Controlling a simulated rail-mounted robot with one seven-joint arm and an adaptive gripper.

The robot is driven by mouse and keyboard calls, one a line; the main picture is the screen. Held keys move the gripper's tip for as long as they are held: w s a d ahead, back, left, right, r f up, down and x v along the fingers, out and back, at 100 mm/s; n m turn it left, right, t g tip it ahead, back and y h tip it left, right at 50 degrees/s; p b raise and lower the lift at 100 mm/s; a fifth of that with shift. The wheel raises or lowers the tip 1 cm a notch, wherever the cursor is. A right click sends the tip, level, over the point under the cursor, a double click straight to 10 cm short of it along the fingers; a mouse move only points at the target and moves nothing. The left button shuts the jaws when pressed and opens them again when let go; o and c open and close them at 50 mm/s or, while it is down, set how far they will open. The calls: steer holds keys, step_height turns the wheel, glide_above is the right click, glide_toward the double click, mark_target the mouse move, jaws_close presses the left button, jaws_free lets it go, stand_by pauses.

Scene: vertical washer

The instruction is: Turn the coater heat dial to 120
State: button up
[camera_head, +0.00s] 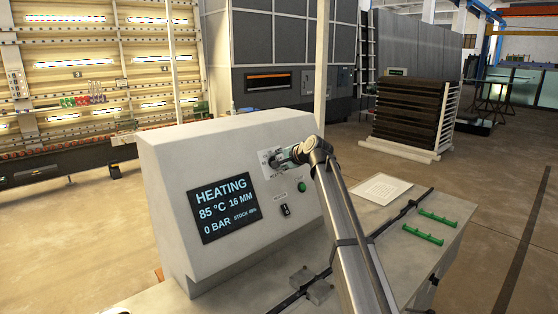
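A light-coloured console (180,160) stands in the middle of the camera_head view. Its dark display (226,208) reads HEATING, 85 °C, 16 MM, 0 BAR and a small stock line. My gripper (278,162) is at the upper right of the console's sloped face, over a pale label plate (264,156). The dial there is mostly hidden behind the gripper. I cannot tell whether the fingers are shut on it or only around it. My arm reaches up from the bottom right.
A green button (301,187) and a black switch (285,210) sit below my gripper. The table holds green bars (422,235), a white sheet (381,189) and a grey block (320,291). A stack of dark panels (406,112) stands behind.

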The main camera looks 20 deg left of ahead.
steer(key=shift+m, duration=0.6)
steer(key=o, duration=1.1)
steer(key=shift+o, duration=0.2)
steer(key=v, duration=1.2)
